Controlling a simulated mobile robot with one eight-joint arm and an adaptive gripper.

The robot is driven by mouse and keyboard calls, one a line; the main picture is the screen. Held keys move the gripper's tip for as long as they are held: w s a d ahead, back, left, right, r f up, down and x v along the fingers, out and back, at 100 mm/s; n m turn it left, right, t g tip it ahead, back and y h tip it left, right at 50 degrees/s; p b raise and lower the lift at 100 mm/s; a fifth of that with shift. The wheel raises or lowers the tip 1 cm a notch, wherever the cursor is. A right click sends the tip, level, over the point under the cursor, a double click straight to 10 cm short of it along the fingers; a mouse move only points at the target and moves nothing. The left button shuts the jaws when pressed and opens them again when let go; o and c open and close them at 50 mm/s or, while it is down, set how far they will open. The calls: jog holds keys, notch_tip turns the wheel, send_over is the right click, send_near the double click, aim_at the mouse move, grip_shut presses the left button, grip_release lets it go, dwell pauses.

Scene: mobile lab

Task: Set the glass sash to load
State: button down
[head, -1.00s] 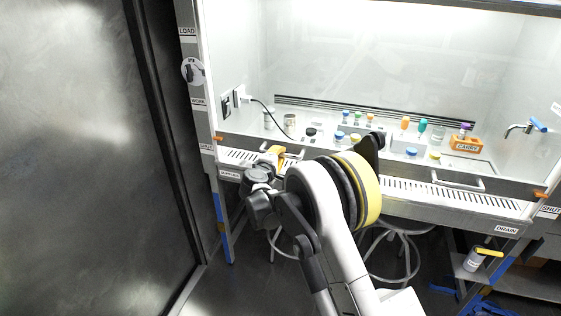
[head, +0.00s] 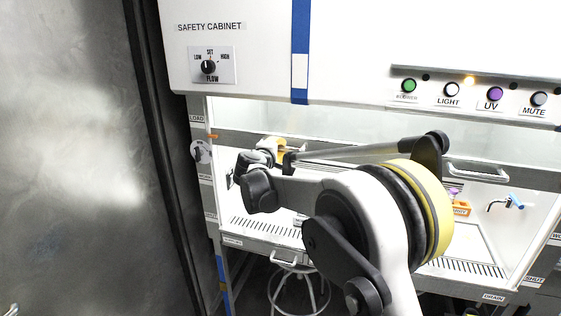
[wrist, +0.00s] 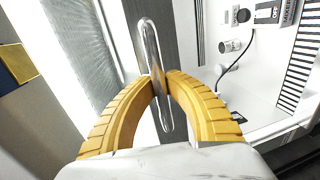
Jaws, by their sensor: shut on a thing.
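The glass sash (head: 370,119) of the safety cabinet is raised, with its grey bottom rail (head: 233,141) well above the work surface. An orange marker (head: 213,135) at its left edge sits a little below the LOAD label (head: 196,118) on the left post. My gripper (head: 281,151) is at the left part of the rail, partly hidden by my arm. In the wrist view, its yellow fingers (wrist: 161,77) are shut on the shiny sash handle (wrist: 150,50). The right sash handle (head: 475,172) is free.
The cabinet front (head: 380,40) carries a flow knob (head: 208,67) and a row of buttons (head: 470,94) above the sash. A large metal panel (head: 70,150) stands close on the left. A stool (head: 299,285) is underneath. The orange rack (head: 461,209) and tap (head: 505,202) show inside.

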notch_tip(320, 180, up, 5)
jog(key=shift+r+p, duration=0.2)
jog(key=shift+p, duration=0.75)
jog(key=c, duration=1.4)
grip_release()
jog(key=shift+s, duration=0.1)
jog(key=v, duration=1.2)
